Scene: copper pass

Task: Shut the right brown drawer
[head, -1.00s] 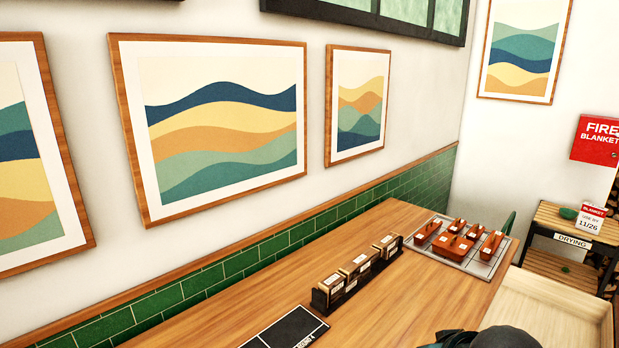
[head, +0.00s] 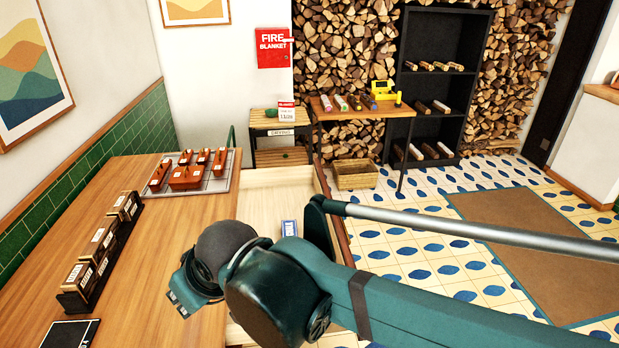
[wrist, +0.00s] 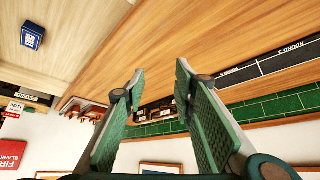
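A drawer (head: 262,181) with a pale wood inside stands pulled out from the right side of the wooden counter. Part of its brown front shows at its right edge, partly behind my arm. A small blue box (head: 289,228) lies in it. The drawer's inside (wrist: 75,45) and the blue box (wrist: 32,36) also show at upper left in the wrist view. My gripper (wrist: 158,82) is open and empty, its green fingers spread apart. In the head view my gripper (head: 190,290) is over the counter, left of the drawer. My arm hides the drawer's near part.
A small drying shelf (head: 280,155) and a basket (head: 357,175) are behind the drawer. Tiled floor lies open at right.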

